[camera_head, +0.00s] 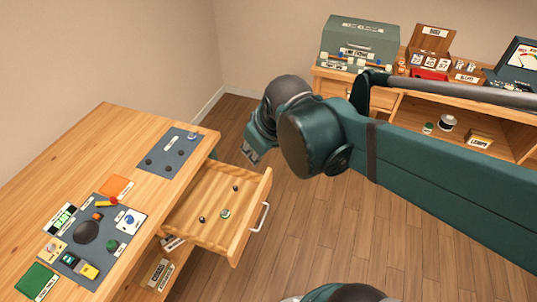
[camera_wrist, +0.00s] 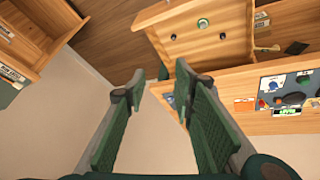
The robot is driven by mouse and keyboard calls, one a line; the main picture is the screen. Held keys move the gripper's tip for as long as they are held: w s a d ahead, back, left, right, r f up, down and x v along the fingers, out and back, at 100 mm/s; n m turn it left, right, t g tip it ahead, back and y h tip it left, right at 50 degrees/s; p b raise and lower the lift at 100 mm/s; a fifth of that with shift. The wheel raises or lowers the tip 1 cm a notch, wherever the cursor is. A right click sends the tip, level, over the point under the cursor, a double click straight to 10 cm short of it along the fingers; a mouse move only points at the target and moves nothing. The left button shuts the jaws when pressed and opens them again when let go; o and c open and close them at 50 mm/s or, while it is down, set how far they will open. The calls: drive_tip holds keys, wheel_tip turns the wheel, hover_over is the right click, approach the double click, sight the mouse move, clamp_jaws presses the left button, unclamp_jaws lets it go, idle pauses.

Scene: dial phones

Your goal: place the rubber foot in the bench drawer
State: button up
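Small dark round pieces that look like rubber feet lie in two places. Two more, one nearer the back (camera_head: 236,188) and one nearer the front (camera_head: 202,220), lie in the open bench drawer (camera_head: 208,188). I cannot tell which piece is the task's rubber foot. The drawer also shows at the top of the wrist view (camera_wrist: 240,12). My gripper (camera_head: 250,154) hangs in the air beyond the drawer's far corner. In the wrist view its fingers (camera_wrist: 162,84) are apart, with nothing held between them.
A green-and-white round item (camera_head: 225,213) lies in the drawer. The drawer handle (camera_head: 260,217) sticks out over the floor. A second grey mat (camera_head: 95,238) holds phone parts and labels. A shelf unit (camera_head: 465,97) with a green case (camera_head: 360,45) stands behind my arm.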

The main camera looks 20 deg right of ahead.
drive_tip(key=shift+s+d+r+m+t, duration=0.15)
drive_tip(key=shift+s+r+m+t, duration=0.15)
drive_tip(key=shift+s+m, duration=0.5)
drive_tip(key=shift+s+d+r+m+t, duration=0.15)
drive_tip(key=shift+s+r+m+t, duration=0.2)
drive_tip(key=shift+s, duration=0.6)
drive_tip(key=shift+s+d+r+m+t, duration=0.15)
drive_tip(key=shift+s+r+m, duration=0.15)
drive_tip(key=shift+s+m, duration=0.55)
